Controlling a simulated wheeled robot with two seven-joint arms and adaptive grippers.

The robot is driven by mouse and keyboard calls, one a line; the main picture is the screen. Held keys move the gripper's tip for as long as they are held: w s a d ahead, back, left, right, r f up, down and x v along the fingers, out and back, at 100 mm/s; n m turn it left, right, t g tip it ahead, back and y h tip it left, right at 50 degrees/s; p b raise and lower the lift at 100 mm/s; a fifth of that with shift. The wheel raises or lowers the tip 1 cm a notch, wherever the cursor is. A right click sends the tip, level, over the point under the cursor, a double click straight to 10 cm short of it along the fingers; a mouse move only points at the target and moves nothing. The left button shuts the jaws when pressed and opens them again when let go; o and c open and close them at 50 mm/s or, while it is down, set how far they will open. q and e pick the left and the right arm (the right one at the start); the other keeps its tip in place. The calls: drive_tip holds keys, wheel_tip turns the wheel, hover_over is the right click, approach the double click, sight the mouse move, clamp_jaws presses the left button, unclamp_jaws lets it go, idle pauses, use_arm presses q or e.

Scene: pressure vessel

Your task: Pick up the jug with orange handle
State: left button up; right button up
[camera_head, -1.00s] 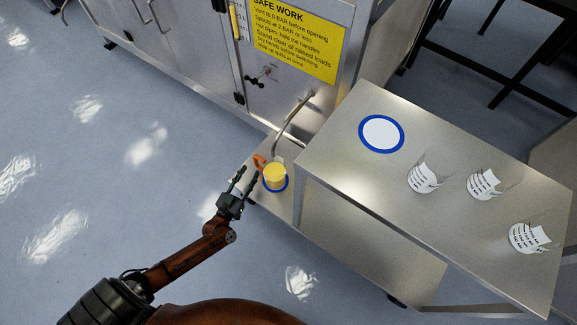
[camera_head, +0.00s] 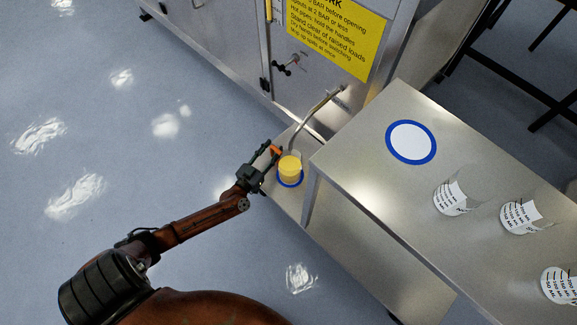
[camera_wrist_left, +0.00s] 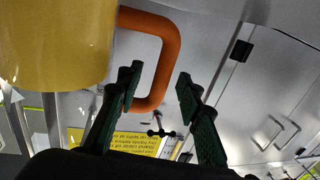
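The jug (camera_head: 290,167) holds something yellow and stands on a blue-rimmed spot on the low shelf, below a bent metal pipe. Its orange handle (camera_head: 276,150) points towards my left gripper (camera_head: 266,155). In the left wrist view the yellow jug body (camera_wrist_left: 55,45) fills the upper left, and the orange handle (camera_wrist_left: 168,50) loops out from it. The fingers of my left gripper (camera_wrist_left: 158,85) are open. The handle's outer bar appears between the fingertips, with gaps visible on both sides. My right gripper is not in view.
The higher steel table (camera_head: 365,185) stands right of the jug, with a blue-rimmed white disc (camera_head: 411,142) and several clear labelled beakers (camera_head: 452,197). The pipe (camera_head: 318,110) and the steel cabinet with a yellow sign (camera_head: 335,35) are behind. Floor at left is clear.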

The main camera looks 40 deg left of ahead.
use_arm(q)
drive_tip(key=shift+c, duration=0.3)
clamp_jaws()
idle(0.5)
